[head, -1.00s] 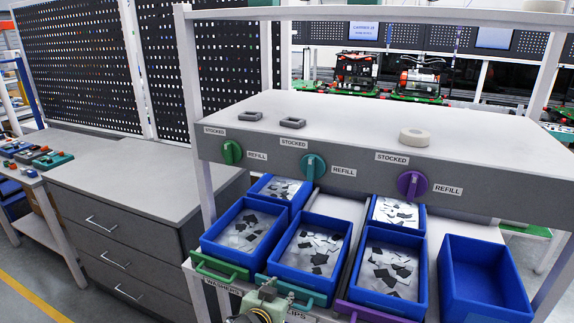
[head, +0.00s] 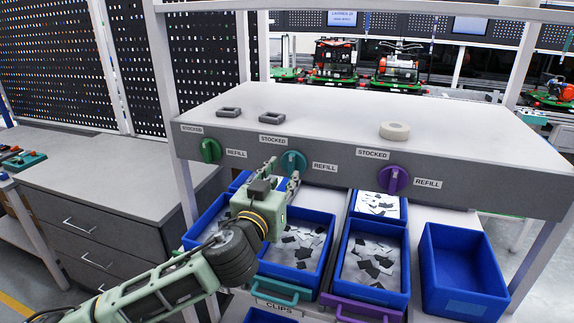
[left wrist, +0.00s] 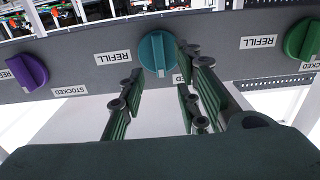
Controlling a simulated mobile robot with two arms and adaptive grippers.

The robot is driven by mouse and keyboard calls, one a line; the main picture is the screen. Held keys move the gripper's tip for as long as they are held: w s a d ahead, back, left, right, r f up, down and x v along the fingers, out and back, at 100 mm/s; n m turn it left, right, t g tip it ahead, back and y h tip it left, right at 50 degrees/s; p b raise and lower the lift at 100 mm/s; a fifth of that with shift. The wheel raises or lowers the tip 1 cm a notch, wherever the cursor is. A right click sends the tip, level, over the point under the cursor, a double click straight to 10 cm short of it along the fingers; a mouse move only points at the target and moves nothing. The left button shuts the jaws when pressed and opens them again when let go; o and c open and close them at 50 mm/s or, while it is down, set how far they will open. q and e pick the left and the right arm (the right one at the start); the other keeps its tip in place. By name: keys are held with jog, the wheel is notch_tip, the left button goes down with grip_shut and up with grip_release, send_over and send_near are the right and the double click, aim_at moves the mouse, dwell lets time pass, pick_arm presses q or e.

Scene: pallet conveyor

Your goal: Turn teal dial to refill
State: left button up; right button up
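The teal dial (head: 293,162) is on the grey front panel between a STOCKED label (head: 273,139) at upper left and a REFILL label (head: 325,167) at right. In the left wrist view, which is upside down, the teal dial (left wrist: 157,53) shows a near-vertical ridge. I cannot tell which label it points to. My left gripper (head: 281,175) is just in front of and below the dial. Its fingers (left wrist: 160,75) are apart, with nothing between them, and the dial lies ahead of the gap. Contact is not evident. My right gripper is not in view.
A green dial (head: 210,150) and a purple dial (head: 393,180) flank the teal one. Blue bins with dark and white pieces (head: 372,262) sit below; the right bin (head: 462,275) looks empty. Grey parts (head: 229,112) and a pale ring (head: 394,131) lie on the shelf top.

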aim_at(291, 166)
pick_arm(q)
jog(key=shift+p+x, duration=0.65)
jog(key=shift+x, duration=1.8)
jog(key=shift+c, duration=0.2)
grip_shut()
